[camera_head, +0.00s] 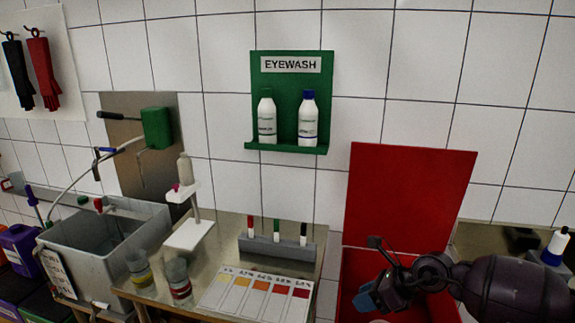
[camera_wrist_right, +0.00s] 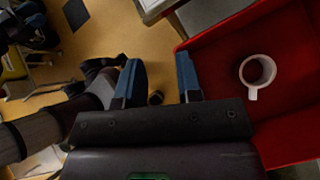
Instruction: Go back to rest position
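My right gripper (camera_head: 368,296) is in front of the red bin's open lid, over the bin's opening, at the lower right of the head view. In the right wrist view my right gripper (camera_wrist_right: 159,82) has its two blue fingers apart with nothing between them. A white mug (camera_wrist_right: 257,72) with a dark inside stands in the red bin (camera_wrist_right: 290,132), to the right of the fingers and apart from them. My left gripper does not show in the head view. Dark arm parts at the left of the wrist view seem mine, but a left gripper is not clear there.
The red bin's raised lid (camera_head: 410,197) stands behind my right arm. Left of it is a counter with a pen holder (camera_head: 277,249), a colour chart (camera_head: 258,295) and two jars. A grey sink (camera_head: 105,240) is farther left. An eyewash shelf (camera_head: 289,148) hangs above.

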